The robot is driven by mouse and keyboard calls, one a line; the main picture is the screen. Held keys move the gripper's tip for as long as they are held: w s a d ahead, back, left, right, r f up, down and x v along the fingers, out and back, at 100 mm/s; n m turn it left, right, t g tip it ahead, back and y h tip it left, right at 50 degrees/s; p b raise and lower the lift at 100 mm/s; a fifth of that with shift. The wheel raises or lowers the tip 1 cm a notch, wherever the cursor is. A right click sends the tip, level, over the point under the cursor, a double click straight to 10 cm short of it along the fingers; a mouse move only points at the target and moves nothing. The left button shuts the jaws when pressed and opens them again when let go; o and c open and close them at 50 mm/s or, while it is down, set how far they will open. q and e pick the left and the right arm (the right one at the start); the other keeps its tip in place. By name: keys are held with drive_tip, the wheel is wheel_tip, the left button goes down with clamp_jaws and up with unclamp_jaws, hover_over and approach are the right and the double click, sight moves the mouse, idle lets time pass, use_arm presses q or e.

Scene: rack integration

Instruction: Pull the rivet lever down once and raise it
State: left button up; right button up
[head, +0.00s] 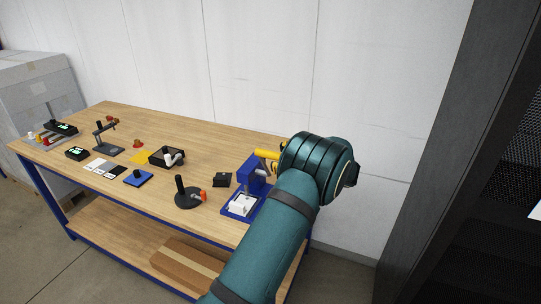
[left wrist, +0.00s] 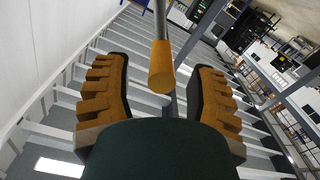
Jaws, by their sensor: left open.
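The blue rivet press (head: 254,180) stands near the right end of the workbench, with a white block (head: 242,204) on its base. Its lever is a grey rod with a yellow-orange grip (left wrist: 161,65). My left gripper (left wrist: 160,80) is open in the left wrist view, one padded finger on each side of the grip. The grip is between the fingers with a gap on both sides. In the head view a yellow piece (head: 266,154) shows at the press's top, and my teal left arm hides most of the gripper and part of the press. My right gripper is not in view.
On the workbench (head: 140,205) stand a black stand with a knob (head: 188,195), a small black block (head: 222,180), a black bin (head: 166,158) and a blue pad (head: 138,177). A wall is behind. A dark rack (head: 440,130) stands at the right.

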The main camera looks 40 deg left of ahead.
use_arm(q)
drive_tip(key=v, duration=0.8)
